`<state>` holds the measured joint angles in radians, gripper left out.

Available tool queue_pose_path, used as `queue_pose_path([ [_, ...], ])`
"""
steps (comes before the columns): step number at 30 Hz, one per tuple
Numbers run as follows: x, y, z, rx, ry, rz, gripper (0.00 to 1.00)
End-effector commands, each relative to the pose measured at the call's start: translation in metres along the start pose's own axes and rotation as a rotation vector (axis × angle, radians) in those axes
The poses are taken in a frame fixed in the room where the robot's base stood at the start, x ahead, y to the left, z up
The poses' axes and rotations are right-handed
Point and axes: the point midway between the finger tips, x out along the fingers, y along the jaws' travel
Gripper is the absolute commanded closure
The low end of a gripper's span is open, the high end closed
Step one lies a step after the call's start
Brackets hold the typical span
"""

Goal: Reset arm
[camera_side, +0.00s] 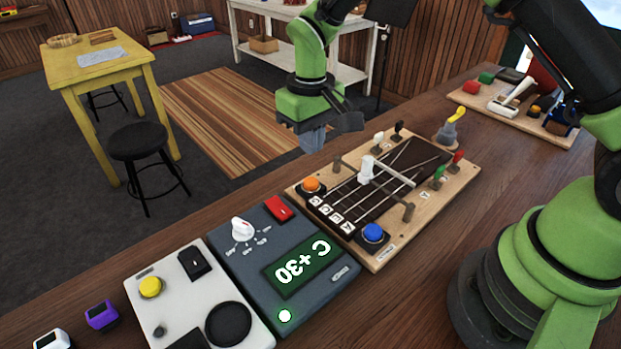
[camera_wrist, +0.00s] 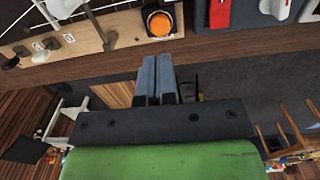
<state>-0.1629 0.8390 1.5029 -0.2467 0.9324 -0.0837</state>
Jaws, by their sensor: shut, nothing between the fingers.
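My green arm reaches in from the right in the side view. My gripper (camera_side: 313,138) hangs pointing down near the far edge of the workbench, beyond the wooden string board (camera_side: 428,212). Its grey fingers (camera_wrist: 157,80) show together in the wrist view, shut with nothing between them. The orange button (camera_side: 311,185) on the board is the nearest control to the gripper in the side view. In the wrist view the orange button (camera_wrist: 160,23) is ahead of the fingertips, apart from them.
A dark tuner box (camera_side: 340,291) reads "C +30" with a lit green lamp. Beside it are a pale panel (camera_side: 180,311) with a yellow button and small purple and white blocks. A tool board (camera_side: 497,108) lies at the far right. Bare bench separates the boards.

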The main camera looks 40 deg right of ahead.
Motion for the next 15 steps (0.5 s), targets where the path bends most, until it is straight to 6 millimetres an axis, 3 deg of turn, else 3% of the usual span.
queue_pose_path([
  [4,-0.004,0.000,0.000,0.004,0.007,-0.003,1.00],
  [7,-0.023,0.003,0.004,0.021,0.033,-0.014,1.00],
  [11,-0.069,0.008,0.017,0.064,0.104,-0.045,1.00],
  [15,-0.120,0.016,0.047,0.125,0.194,-0.089,1.00],
])
